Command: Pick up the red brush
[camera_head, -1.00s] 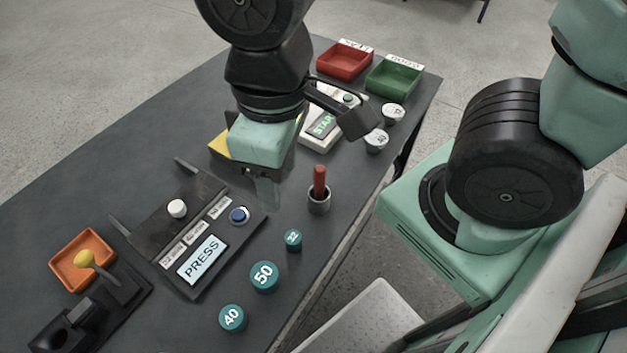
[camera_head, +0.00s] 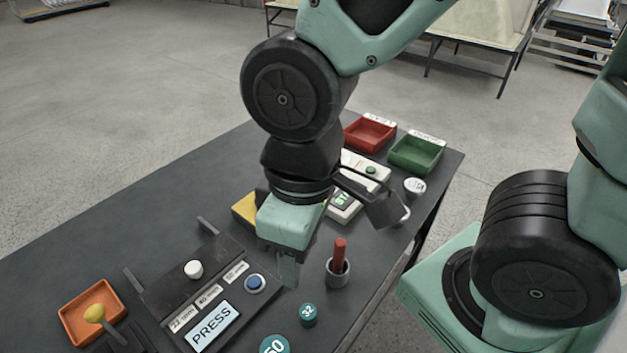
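A red brush (camera_head: 340,254) stands upright in a small grey cup (camera_head: 338,273) near the right edge of the dark table. Only its red upper part shows; its lower end is hidden in the cup. My gripper (camera_head: 288,272) hangs just left of the cup, pointing down, apart from the brush. Its fingers are small and partly hidden under the green gripper body, so I cannot tell how far apart they are. Nothing is seen held in it.
A black panel with a PRESS screen (camera_head: 212,327), a white knob (camera_head: 193,269) and a blue button (camera_head: 255,283) lies left of my gripper. Teal weights (camera_head: 308,315) stand in front of the cup. Red (camera_head: 370,135) and green (camera_head: 416,153) trays sit at the far end.

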